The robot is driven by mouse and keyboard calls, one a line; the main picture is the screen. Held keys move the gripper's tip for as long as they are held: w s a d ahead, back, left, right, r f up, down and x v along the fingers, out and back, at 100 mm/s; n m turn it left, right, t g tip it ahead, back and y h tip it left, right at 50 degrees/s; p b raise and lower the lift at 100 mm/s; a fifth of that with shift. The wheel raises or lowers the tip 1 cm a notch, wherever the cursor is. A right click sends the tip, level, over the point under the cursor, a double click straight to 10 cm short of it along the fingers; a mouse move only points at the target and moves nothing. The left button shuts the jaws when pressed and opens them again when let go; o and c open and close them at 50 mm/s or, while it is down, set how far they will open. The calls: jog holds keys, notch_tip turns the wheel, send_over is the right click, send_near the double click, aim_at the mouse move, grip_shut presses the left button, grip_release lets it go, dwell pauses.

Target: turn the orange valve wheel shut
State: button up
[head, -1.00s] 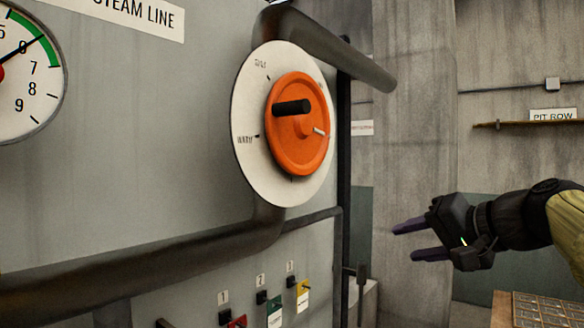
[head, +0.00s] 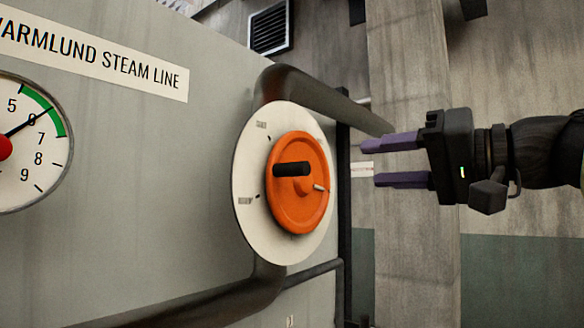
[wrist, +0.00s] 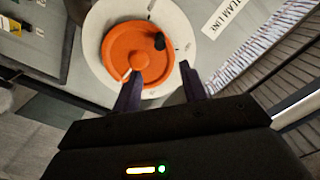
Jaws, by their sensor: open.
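The orange valve wheel (head: 298,212) is mounted on a white marked dial plate (head: 246,178) on the grey panel. A black handle knob (head: 292,169) sticks out from the wheel's upper part, and a small pale pointer (head: 320,188) shows at its right. My gripper (head: 385,163) is open and empty, to the right of the wheel and apart from it, its purple fingers pointing left toward the panel. In the wrist view the wheel (wrist: 128,52) lies ahead of the open fingers (wrist: 160,92), with the black knob (wrist: 160,41) at its upper right.
A round gauge (head: 25,155) with a green band and red hub is at the left, under a steam line sign (head: 95,55). Dark pipes (head: 325,98) run above and below the dial. A concrete pillar (head: 410,260) stands behind my gripper. Space between gripper and wheel looks clear.

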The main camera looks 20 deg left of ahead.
aim_at(307, 169)
jog(key=p+x, duration=0.7)
jog(key=x, duration=0.8)
jog(key=shift+w+a+r, duration=0.1)
jog(key=shift+a+r, duration=0.1)
jog(key=shift+w+a+f, duration=0.15)
jog(key=shift+a, duration=0.15)
grip_shut()
